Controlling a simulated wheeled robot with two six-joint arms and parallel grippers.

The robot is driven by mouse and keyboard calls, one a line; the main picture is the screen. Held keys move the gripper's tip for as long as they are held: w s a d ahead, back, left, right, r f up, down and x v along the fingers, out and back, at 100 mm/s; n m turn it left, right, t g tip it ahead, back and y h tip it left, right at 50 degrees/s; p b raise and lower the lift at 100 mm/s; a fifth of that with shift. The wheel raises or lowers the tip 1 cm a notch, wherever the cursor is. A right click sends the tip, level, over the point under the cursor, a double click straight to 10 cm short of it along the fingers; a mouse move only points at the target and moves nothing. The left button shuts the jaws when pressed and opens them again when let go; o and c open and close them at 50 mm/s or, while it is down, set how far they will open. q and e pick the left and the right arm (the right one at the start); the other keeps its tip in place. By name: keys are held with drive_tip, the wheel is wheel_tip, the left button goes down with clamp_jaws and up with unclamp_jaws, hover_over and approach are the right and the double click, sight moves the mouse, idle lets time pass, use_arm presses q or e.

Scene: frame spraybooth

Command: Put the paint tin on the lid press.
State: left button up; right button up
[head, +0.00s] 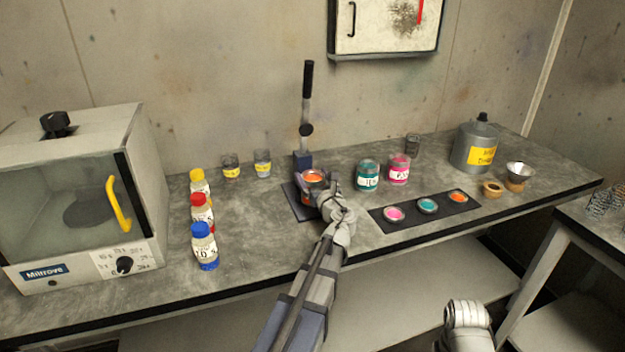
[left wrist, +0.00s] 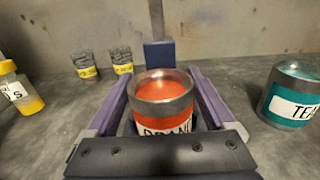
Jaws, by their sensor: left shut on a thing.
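The orange paint tin (head: 313,182) is open-topped with orange paint and a white label. It is upright, and the left wrist view shows it (left wrist: 163,98) between both fingers. My left gripper (head: 322,192) is shut on it. The lid press (head: 303,160) is a dark blue post with a raised black lever and a dark base plate (head: 297,207). The tin is over the base plate, in front of the post; whether its bottom touches the plate is hidden.
Teal (head: 368,176) and pink (head: 399,170) tins stand right of the press. A dark mat (head: 456,213) in front holds three lids. Capped bottles (head: 203,213) and small cups (head: 262,163) stand left, beside an oven (head: 90,200). A grey can (head: 474,148) stands at right.

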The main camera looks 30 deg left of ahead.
use_arm(q)
drive_tip(key=shift+f, duration=0.2)
drive_tip(key=o, duration=1.5)
drive_tip(key=shift+r, duration=0.15)
drive_tip(key=shift+s+d+r, duration=0.1)
drive_tip(key=shift+s+d, duration=0.05)
drive_tip(key=v, duration=1.1)
drive_tip(key=shift+s+d, duration=0.2)
